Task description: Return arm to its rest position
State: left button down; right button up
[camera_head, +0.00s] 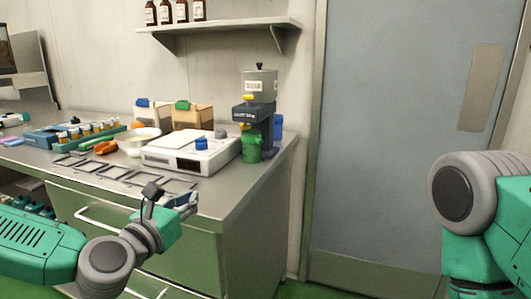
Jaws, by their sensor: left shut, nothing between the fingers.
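My left arm comes in from the lower left in green and grey. Its left gripper (168,197) is shut and empty, in front of the counter's front edge and near the metal frames (122,175) in the picture. I cannot tell whether it touches anything. My right arm shows at the right edge as a grey joint and green link. Its gripper is out of view.
The steel counter (235,185) carries a white device (190,155), a grinder-like machine (259,95) with a green cup (251,146), a rack of vials (88,133) and boxes. A shelf (220,24) with bottles hangs above. A grey door (400,120) stands at right.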

aim_at(210, 219)
pick_arm(q)
jog(key=d+f+m, duration=0.1)
jog(key=s+f+m+g, duration=0.1)
jog(key=f, duration=0.1)
jog(key=s+d+f+m+h, duration=0.1)
jog(key=f, duration=0.1)
jog(key=shift+d+g, duration=0.35)
jog(key=shift+g, duration=0.05)
jog(key=s+d+f+m+g, duration=0.1)
jog(key=s+f+m+g, duration=0.3)
jog(key=s+f+m, duration=0.5)
jog(key=s+d+f+m+g, duration=0.1)
jog(key=s+f+m+g, duration=0.5)
jog(key=f, duration=0.6)
jog(key=s+a+f+m+g+y, duration=0.2)
jog(key=s+a+f+m, duration=0.3)
jog(key=s, duration=0.5)
jog(key=s+a+f+m+g+y, duration=0.2)
jog(key=s+a+f+m+y, duration=0.2)
jog(key=s+a+m, duration=0.5)
jog(key=s+a, duration=0.1)
jog(key=a, duration=0.1)
jog(key=shift+s+a+f+m+g+y+p, duration=0.15)
jog(key=shift+a+f+m+g+y+p, duration=0.15)
jog(key=shift+a+f+m+y, duration=0.1)
